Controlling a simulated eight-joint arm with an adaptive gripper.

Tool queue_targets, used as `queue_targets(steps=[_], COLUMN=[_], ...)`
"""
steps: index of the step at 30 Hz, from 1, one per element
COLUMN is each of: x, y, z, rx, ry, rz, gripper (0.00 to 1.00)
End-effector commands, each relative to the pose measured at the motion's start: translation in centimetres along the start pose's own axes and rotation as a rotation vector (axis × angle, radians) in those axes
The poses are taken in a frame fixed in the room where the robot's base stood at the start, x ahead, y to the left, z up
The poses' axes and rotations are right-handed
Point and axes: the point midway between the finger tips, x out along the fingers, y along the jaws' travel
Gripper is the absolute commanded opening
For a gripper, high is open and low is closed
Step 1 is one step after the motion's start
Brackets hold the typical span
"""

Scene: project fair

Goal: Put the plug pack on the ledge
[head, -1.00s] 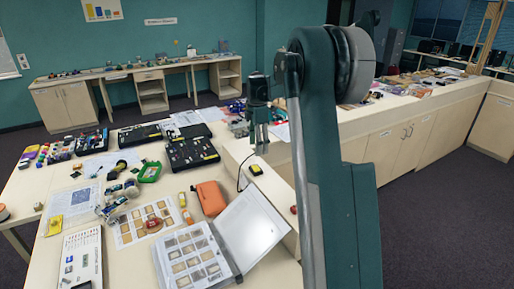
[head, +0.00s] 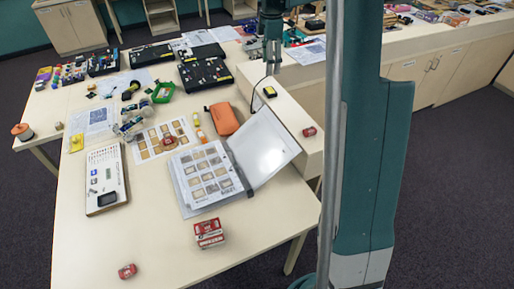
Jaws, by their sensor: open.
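The ledge (head: 290,117) is the raised cream step along the right side of the table. A small black block with a yellow face (head: 270,92) and a thin black cord lies on it; I cannot tell if this is the plug pack. A red-and-white pack (head: 209,233) stands on the near part of the table. Smaller red pieces lie at the near left (head: 127,271) and on the ledge's near end (head: 309,131). My gripper (head: 272,66) points down at the top centre, beyond the block in the picture. It is open, with nothing seen in it.
An open binder (head: 196,212) lies beside the ledge, its clear page leaning over the ledge's edge. An orange pouch (head: 223,119), a white board (head: 105,178) and black trays (head: 205,74) lie around. The near table (head: 160,236) is mostly clear. My arm hides part of the right.

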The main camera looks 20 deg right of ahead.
Motion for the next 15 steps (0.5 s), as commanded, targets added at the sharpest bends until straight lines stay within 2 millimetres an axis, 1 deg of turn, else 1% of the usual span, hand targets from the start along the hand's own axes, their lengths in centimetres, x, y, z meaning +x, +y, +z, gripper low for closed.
queue_targets(steps=[1,6,15], x=[-0.8,-3.1,-6.5], y=[-0.9,-3.6,-8.7], z=[-0.7,-2.7,-6.1], rx=[0.021,0.109,0.268], ry=[-0.001,-0.001,0.009], rz=[0.009,0.046,0.112], gripper=[0.57,0.57,0.57])
